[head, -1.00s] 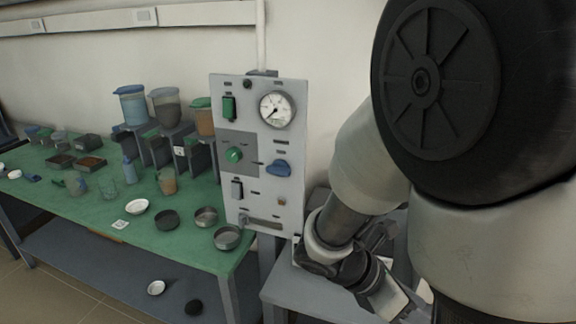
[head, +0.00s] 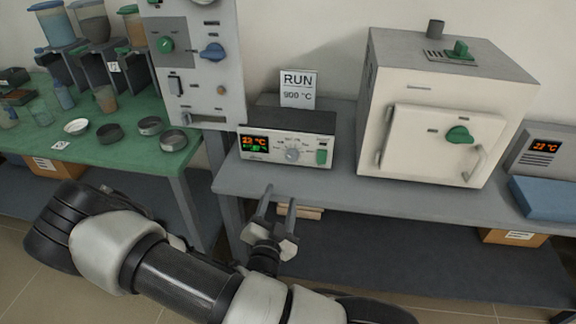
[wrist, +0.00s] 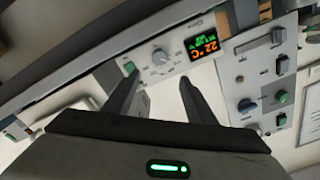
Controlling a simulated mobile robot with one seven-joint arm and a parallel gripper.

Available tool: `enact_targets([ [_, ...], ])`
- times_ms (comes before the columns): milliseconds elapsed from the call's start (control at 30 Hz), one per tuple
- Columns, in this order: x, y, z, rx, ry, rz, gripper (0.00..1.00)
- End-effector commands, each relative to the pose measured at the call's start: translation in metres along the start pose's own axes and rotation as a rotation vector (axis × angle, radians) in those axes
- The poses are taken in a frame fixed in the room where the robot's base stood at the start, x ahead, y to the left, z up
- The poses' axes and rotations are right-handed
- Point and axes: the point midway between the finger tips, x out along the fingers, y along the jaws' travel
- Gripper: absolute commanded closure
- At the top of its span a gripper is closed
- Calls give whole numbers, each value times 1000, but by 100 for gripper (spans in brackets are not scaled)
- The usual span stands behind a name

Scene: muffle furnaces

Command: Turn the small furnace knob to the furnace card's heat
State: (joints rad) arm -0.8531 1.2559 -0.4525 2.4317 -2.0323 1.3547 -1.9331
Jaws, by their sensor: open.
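The small furnace's control unit (head: 262,158) stands on the grey bench, with a lit display (head: 268,144) reading 22 °C. Its grey-white round knob (head: 292,154) is right of the display, and it also shows in the wrist view (wrist: 160,57). The knob's scale is too small to read. A white card (head: 298,90) behind the unit reads RUN 900 °C. My gripper (head: 277,200) is open and empty in front of the bench edge, below and apart from the knob. In the wrist view its two fingers (wrist: 156,88) point toward the unit, with the knob between and beyond them.
A white furnace (head: 440,120) with a green door knob stands right of the unit. A panel with knobs (head: 200,60) rises at left above the green table (head: 110,160) with several dishes. A blue block (head: 545,198) lies at right. The bench front (head: 350,185) is clear.

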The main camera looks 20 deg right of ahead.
Motion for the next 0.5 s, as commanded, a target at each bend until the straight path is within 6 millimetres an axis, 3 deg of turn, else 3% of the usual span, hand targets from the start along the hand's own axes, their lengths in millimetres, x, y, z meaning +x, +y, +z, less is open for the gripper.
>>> enact_targets([
  [500,111,2,-1,9,7,3,49],
])
